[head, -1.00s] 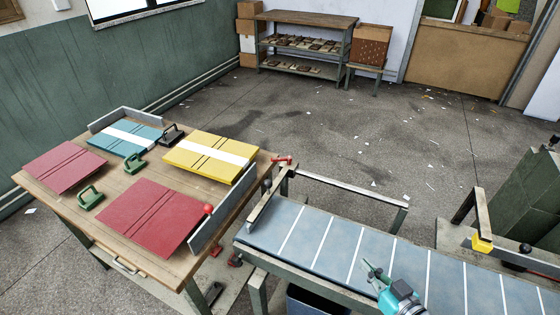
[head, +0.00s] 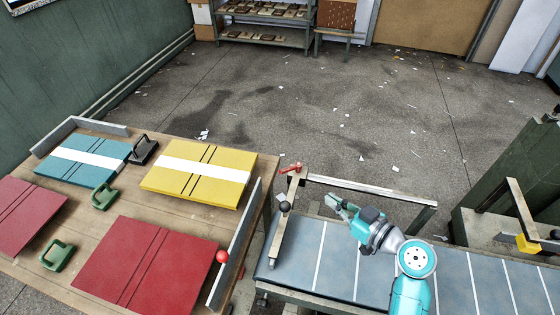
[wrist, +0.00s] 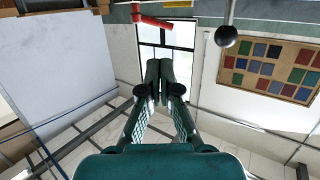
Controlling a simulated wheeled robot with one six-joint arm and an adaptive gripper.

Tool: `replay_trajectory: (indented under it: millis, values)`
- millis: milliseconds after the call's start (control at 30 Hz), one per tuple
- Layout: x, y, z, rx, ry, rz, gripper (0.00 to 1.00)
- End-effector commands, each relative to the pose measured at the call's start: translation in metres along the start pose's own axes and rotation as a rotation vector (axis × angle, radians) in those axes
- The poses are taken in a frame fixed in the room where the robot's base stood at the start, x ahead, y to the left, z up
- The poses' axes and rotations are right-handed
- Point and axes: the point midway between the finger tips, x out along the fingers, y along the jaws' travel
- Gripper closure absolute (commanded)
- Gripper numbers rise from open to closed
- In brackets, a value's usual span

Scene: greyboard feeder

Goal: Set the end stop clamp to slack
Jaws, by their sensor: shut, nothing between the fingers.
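The end stop is a pale bar (head: 276,238) across the left end of the blue feeder bed (head: 340,262). A red lever (head: 291,168), which looks like its clamp, sits at the bar's far end by the rail. The red lever also shows at the top of the wrist view (wrist: 152,21). A black ball knob (head: 284,206) stands on the bar and shows in the wrist view (wrist: 227,37). My gripper (head: 337,203) is shut and empty, right of the bar and apart from the lever. Its fingers (wrist: 166,75) point toward the lever's side in the wrist view.
A pale rail (head: 370,187) runs along the feeder's far side. The wooden table at left holds red boards (head: 146,265), a yellow board (head: 199,175), a blue board (head: 84,157) and green handled tools (head: 104,197). A red ball (head: 222,256) tops a grey fence beside the feeder.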

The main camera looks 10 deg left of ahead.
Motion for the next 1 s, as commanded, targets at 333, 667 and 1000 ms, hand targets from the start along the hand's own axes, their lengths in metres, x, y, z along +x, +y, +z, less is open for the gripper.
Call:
replay_trajectory:
  millis: [333,667,1000]
  values:
    - [0.030,-0.001,0.000,0.000,-0.001,-0.003,1.00]
    - [0.091,-0.001,0.000,0.000,0.000,-0.002,1.00]
    - [0.134,0.000,0.000,0.001,0.000,-0.001,1.00]
